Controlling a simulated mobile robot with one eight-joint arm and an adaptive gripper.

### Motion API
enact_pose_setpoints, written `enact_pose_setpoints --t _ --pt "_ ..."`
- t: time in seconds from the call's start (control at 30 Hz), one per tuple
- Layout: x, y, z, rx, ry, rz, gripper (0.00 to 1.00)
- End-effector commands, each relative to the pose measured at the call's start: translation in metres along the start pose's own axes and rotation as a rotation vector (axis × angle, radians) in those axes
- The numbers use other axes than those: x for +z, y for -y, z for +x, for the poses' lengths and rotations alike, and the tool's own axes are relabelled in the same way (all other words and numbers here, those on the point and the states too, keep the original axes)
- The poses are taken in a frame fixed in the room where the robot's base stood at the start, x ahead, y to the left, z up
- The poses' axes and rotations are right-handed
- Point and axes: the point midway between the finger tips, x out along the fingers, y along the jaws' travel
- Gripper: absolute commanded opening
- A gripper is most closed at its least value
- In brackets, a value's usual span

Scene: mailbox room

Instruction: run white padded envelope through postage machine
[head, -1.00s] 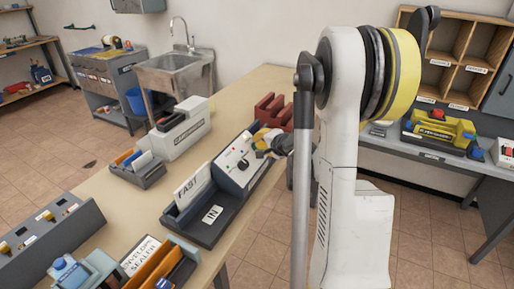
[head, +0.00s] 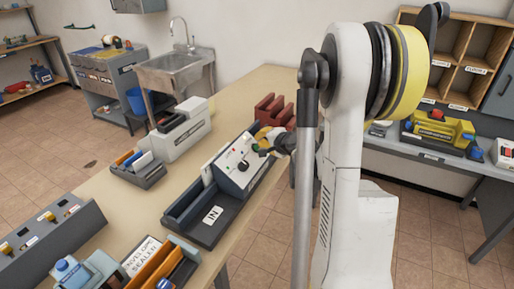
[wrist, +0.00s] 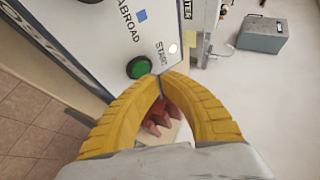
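The postage machine (head: 238,165), with a white sloping panel and dark base, stands on the long table. Its IN tray (head: 213,214) looks empty. A narrow white strip (head: 207,172) shows at the machine's left end; I cannot tell whether it is the envelope's edge. The rest of the white padded envelope is not visible. My gripper (head: 265,141) is at the panel's right end. In the wrist view its yellow fingers (wrist: 161,82) meet at the tips with nothing between them, close beside the green START button (wrist: 139,67). I cannot tell whether they touch it.
A red slotted rack (head: 274,110) stands just beyond the machine. A white-and-grey device (head: 181,132) and a small organizer (head: 138,168) are to the left. Bare tabletop lies left of the machine.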

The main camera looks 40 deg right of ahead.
Motion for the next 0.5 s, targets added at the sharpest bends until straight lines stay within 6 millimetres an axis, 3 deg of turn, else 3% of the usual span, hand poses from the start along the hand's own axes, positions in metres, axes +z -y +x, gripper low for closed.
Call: enact_pose_setpoints --t 0.5 --pt "-0.018 0.020 -0.034 0.000 0.000 0.001 0.00"
